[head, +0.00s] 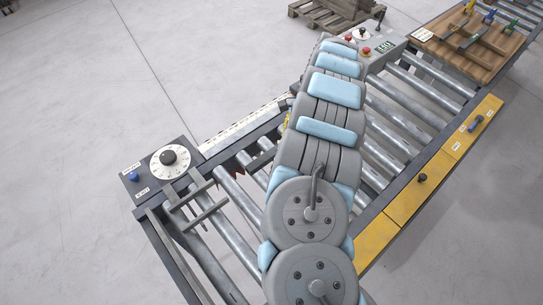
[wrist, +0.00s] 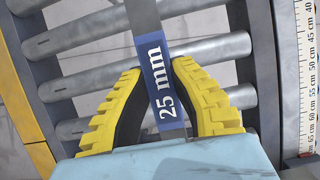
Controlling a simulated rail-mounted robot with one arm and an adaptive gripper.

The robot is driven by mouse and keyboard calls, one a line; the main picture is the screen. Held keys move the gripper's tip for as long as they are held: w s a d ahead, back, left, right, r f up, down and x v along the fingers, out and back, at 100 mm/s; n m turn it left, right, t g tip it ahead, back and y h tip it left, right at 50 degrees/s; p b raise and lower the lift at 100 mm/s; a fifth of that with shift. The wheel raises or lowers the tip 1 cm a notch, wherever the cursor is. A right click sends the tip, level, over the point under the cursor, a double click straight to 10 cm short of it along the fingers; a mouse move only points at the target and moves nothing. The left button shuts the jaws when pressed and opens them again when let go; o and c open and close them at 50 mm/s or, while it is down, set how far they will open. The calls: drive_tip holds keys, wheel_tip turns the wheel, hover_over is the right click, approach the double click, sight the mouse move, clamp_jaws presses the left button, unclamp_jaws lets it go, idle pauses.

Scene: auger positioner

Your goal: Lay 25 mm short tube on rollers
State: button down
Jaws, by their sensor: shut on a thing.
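The 25 mm short tube (wrist: 142,14) is a grey bar with a blue label reading "25 mm". In the wrist view it stands between the yellow fingers of my gripper (wrist: 158,70), which is shut on it at the label. The tube points across the steel rollers (wrist: 110,55), which run roughly crosswise behind it. I cannot tell whether it touches them. In the head view the rollers (head: 407,96) form a long conveyor. There my own arm hides the gripper and the held tube.
A scale (wrist: 307,75) runs along the conveyor's right side in the wrist view. In the head view a dial box (head: 162,172) stands at the near left end, and a control box with red buttons (head: 368,50) farther along. A wooden board (head: 480,50) with tagged pieces lies at top right.

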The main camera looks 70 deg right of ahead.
drive_tip(key=w+a+f+p, duration=0.1)
drive_tip(key=w+a+f, duration=0.2)
drive_tip(key=w+f, duration=0.4)
wheel_tip(320, 180, down, 4)
drive_tip(key=shift+w+r+p, duration=0.2)
drive_tip(key=shift+w+p, duration=0.15)
drive_tip(key=shift+w, duration=0.05)
drive_tip(key=shift+a+f, duration=0.1)
drive_tip(key=shift+f, duration=0.1)
idle(0.3)
drive_tip(key=c, duration=1.1)
unclamp_jaws()
drive_tip(key=shift+o, duration=0.2)
drive_tip(key=shift+r, duration=0.1)
drive_tip(key=shift+r, duration=0.2)
drive_tip(key=b+v, duration=0.2)
drive_tip(key=v, duration=0.9)
drive_tip(key=shift+r+b, duration=0.35)
drive_tip(key=shift+b, duration=0.05)
